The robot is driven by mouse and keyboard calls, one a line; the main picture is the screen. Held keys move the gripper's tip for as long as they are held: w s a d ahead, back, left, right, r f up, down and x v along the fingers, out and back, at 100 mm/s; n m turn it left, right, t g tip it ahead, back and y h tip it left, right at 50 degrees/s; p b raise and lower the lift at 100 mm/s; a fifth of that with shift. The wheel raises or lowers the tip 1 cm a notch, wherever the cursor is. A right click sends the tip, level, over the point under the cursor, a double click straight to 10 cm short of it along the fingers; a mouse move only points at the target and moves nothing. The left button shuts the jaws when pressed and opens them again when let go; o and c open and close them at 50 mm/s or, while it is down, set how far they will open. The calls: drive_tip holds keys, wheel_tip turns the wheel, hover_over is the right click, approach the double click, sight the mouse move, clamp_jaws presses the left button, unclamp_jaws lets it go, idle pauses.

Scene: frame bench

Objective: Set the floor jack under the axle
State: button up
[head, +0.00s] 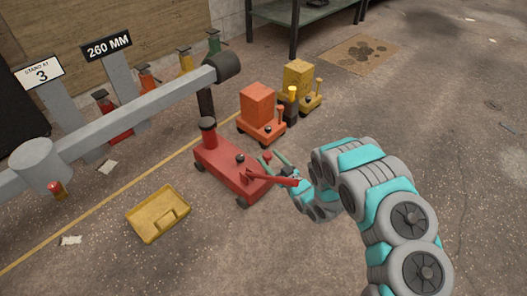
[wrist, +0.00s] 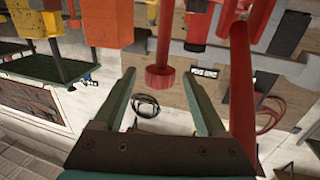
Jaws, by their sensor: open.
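The red floor jack (head: 225,170) stands on the floor near the free end of the grey axle (head: 130,115). Its round saddle (head: 207,125) shows beside and below the axle's dark end cap (head: 228,66); I cannot tell the exact gap. Its red handle (head: 275,178) points right, toward my arm. My gripper (head: 272,158) is open, beside the handle. In the wrist view the open fingers (wrist: 163,100) have a red post with a wide round end (wrist: 160,78) showing beyond the space between them. A red bar (wrist: 242,95) passes by the right finger.
A yellow tray (head: 158,215) lies in front of the jack. Carts with an orange block (head: 258,105) and a yellow block (head: 298,76) stand behind it. Signs (head: 108,47) and small coloured jacks (head: 113,112) stand behind the axle.

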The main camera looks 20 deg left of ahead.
sight(265, 153)
drive_tip(key=x, duration=0.5)
drive_tip(key=shift+c, duration=0.4)
clamp_jaws()
idle(0.9)
